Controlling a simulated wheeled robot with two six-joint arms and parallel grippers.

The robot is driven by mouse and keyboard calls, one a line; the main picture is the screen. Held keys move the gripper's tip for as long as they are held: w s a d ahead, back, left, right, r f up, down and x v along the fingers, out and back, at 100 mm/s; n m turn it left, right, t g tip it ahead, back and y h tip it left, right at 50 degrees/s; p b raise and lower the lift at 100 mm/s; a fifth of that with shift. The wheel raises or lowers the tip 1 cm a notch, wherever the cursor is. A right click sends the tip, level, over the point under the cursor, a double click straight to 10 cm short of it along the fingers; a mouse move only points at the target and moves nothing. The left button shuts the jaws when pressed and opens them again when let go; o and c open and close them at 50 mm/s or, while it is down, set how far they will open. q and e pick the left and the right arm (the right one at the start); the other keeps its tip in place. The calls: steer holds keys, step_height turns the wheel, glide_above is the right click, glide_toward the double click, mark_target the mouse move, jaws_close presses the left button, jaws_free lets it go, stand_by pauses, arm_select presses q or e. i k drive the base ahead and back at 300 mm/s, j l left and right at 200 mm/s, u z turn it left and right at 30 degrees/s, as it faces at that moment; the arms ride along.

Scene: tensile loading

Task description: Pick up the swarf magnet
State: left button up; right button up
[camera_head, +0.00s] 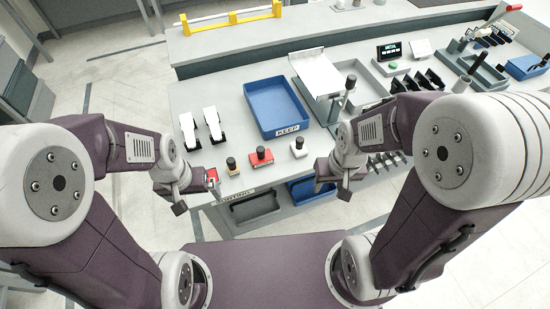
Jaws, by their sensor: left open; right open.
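Three small knobbed pieces stand in a row near the bench's front edge: a red block with a dark knob (261,157), a brass-coloured piece with a dark knob (232,166) and a white piece with a dark knob (298,148). I cannot tell for certain which is the swarf magnet. My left gripper (196,197) is open and empty at the bench's front edge, left of the row. My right gripper (331,189) is open and empty in front of the edge, right of the row. Neither touches these pieces.
A blue KEEP tray (247,104) lies behind the row, with two white-topped items (213,124) to its left. A small red item (212,174) sits by my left gripper. Bins (254,209) hang below the front edge. Racks and a screen (393,50) crowd the right.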

mark_target(262, 157)
steer(key=i+j, duration=0.1)
steer(key=j, duration=0.3)
steer(key=i+j, duration=0.1)
steer(key=j, duration=0.3)
steer(key=i+j, duration=0.1)
steer(key=j, duration=0.35)
steer(key=i+j, duration=0.15)
steer(key=j, duration=0.25)
